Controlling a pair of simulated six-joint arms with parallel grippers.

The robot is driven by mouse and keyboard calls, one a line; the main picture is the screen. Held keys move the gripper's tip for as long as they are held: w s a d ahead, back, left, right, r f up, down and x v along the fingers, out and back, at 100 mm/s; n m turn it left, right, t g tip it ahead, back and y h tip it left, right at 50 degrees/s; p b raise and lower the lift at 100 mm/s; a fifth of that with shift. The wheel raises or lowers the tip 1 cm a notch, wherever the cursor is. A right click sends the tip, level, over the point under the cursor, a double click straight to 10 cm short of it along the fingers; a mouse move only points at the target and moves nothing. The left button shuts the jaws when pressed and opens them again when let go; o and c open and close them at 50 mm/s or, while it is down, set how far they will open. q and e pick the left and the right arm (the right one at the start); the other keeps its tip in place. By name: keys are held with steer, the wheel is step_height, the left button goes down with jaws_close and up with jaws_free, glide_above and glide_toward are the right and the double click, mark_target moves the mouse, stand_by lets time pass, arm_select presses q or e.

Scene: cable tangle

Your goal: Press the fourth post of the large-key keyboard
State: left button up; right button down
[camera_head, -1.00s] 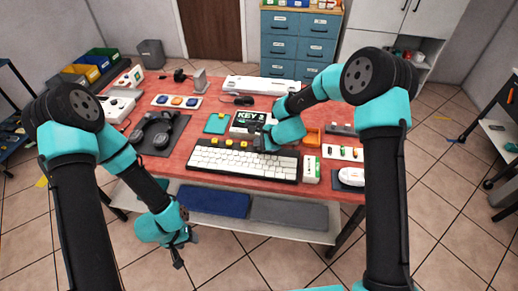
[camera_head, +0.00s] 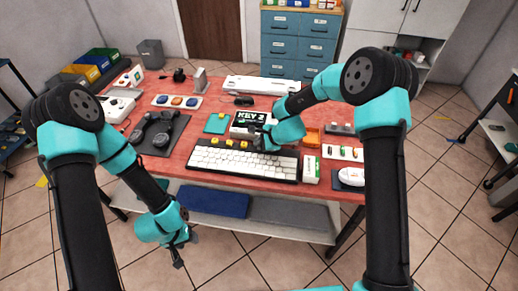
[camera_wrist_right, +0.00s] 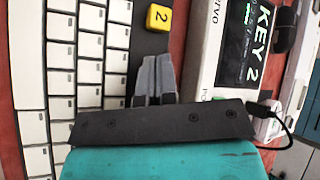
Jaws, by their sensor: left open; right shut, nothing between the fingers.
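The white large-key keyboard (camera_head: 243,163) lies along the front of the red table. Yellow posts (camera_head: 229,143) stand in a row on its dark back strip; three show in the head view, and my right gripper hides part of the strip. In the right wrist view one yellow post (camera_wrist_right: 158,18) carries a "2". My right gripper (camera_wrist_right: 157,62) is shut and empty over the dark strip, its tips a little apart from that post in the picture. My left gripper (camera_head: 178,259) is open and hangs in front of the table, away from the keyboard.
A display box (camera_head: 250,119) reading "KEY 2" stands behind the keyboard, close beside my right gripper. A green-and-white box (camera_head: 311,169) stands at the keyboard's right end. Headphones on a dark mat (camera_head: 178,140) lie to the left.

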mark_target(258, 150)
steer(key=shift+f, duration=0.2)
stand_by(0.4)
steer(key=shift+f, duration=0.25)
steer(key=shift+f, duration=0.35)
stand_by(0.7)
steer(key=shift+r, duration=0.8)
steer(key=shift+r, duration=0.1)
steer(key=shift+r, duration=2.4)
steer(key=shift+a, duration=0.1)
